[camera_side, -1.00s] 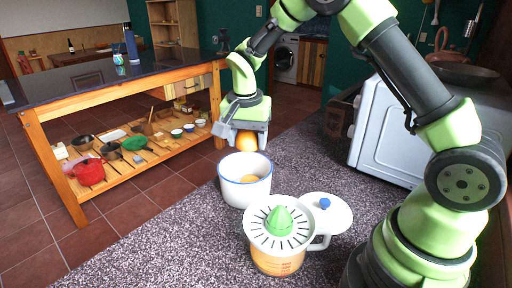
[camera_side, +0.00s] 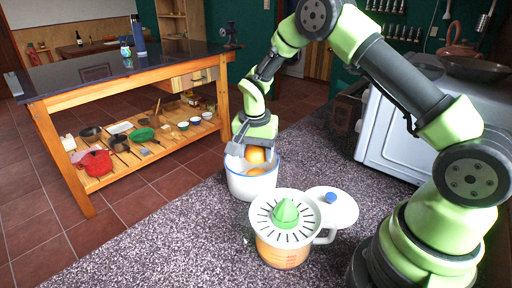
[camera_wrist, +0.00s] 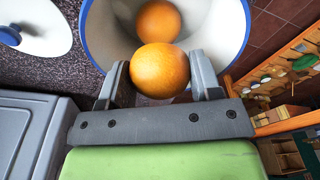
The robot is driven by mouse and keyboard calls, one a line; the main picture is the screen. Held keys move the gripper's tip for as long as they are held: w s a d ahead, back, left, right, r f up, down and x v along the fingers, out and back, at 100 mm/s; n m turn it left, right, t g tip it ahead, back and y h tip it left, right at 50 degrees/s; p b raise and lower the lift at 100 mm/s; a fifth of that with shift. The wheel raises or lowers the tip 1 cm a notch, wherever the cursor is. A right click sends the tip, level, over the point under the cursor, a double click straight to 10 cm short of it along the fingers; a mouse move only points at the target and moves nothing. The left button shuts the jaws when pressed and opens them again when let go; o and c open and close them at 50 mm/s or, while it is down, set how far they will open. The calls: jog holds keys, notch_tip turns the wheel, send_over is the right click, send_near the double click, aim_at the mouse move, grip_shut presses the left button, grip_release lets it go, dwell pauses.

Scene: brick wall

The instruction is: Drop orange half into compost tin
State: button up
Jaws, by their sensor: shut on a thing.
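The compost tin (camera_side: 252,187) is a white, blue-rimmed tin on the speckled counter; its rim (camera_wrist: 246,28) fills the top of the wrist view. My gripper (camera_side: 252,153) points down at the tin's mouth. It is shut on an orange half (camera_side: 255,156), whose rounded peel side (camera_wrist: 160,70) shows between the two fingers in the wrist view. The cut face of the held half is hidden.
A citrus juicer (camera_side: 285,228) with a green cone stands in front of the tin, holding orange liquid. A white lid (camera_side: 333,207) with a blue knob lies beside it. A white appliance (camera_side: 400,135) stands at the right. The counter left of the juicer is clear.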

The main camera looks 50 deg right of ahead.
jog(key=o, duration=1.2)
jog(key=shift+r, duration=0.1)
jog(key=r, duration=0.6)
jog(key=a+r, duration=0.1)
jog(key=r, duration=0.2)
jog(key=shift+s+r, duration=0.25)
jog(key=shift+r, duration=0.1)
jog(key=s+a+r+n+t+y, duration=0.1)
jog(key=s+a+r+n+t, duration=0.15)
jog(key=s+r, duration=0.5)
jog(key=s+a+r+n+t+y, duration=0.1)
jog(key=s+a+r+n+t, duration=0.15)
jog(key=s+r, duration=0.5)
jog(key=s+a+n, duration=0.1)
jog(key=s, duration=0.1)
jog(key=s+a+f+n+t, duration=0.1)
jog(key=s, duration=0.2)
jog(key=s+n+y, duration=0.1)
jog(key=s, duration=0.2)
jog(key=shift+a+f+n+t, duration=0.2)
jog(key=shift+a+n+t, duration=0.1)
jog(key=shift+a+n, duration=0.1)
